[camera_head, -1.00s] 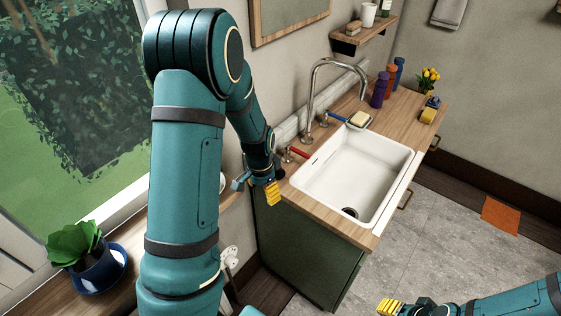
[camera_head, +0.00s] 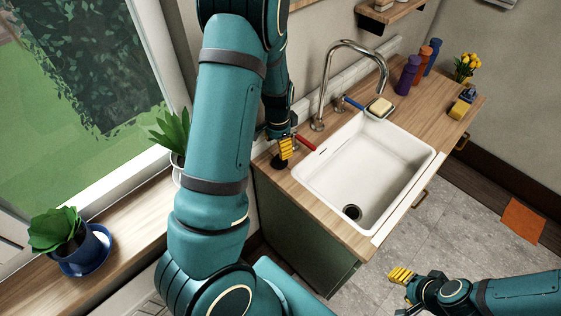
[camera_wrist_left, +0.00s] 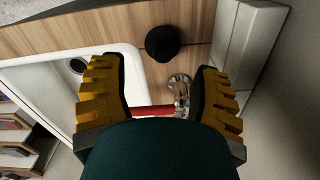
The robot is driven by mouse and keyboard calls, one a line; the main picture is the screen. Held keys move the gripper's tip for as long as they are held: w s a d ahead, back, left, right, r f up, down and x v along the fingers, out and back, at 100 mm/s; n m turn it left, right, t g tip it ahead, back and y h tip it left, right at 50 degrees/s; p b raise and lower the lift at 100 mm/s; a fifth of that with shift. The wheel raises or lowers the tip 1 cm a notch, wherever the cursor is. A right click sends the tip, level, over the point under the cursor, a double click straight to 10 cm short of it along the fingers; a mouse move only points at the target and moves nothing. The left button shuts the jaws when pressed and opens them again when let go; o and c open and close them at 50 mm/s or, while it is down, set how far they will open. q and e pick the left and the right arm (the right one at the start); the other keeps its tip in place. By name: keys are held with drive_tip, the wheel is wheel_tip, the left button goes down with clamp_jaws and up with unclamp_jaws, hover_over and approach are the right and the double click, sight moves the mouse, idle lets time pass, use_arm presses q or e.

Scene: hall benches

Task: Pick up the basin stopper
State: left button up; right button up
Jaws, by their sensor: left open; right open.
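A black round stopper (camera_wrist_left: 163,43) lies on the wooden counter beside the white basin (camera_wrist_left: 28,78) in the left wrist view. In the head view a dark patch that looks like it (camera_head: 279,162) shows just below my left gripper (camera_head: 284,149). My left gripper is open and empty. In the left wrist view its yellow fingers (camera_wrist_left: 158,88) stand apart, with the stopper ahead of the gap and not touched. My right gripper (camera_head: 402,278) is open and empty over the floor, away from the counter.
A red tap handle (camera_wrist_left: 153,111) shows between my left fingers, close to the tap base (camera_wrist_left: 180,84). The curved tap (camera_head: 334,72), blue handle (camera_head: 349,102) and soap dish (camera_head: 380,107) stand behind the basin. Bottles (camera_head: 408,75) stand farther back. Potted plants (camera_head: 68,236) line the sill.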

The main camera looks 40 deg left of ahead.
sight(280, 160)
use_arm(q)
drive_tip(key=f, duration=0.5)
drive_tip(key=w+f, duration=0.1)
drive_tip(key=f, duration=0.1)
drive_tip(key=shift+a+f+b, duration=0.1)
drive_tip(key=shift+f+b, duration=0.2)
drive_tip(key=shift+f, duration=0.1)
clamp_jaws()
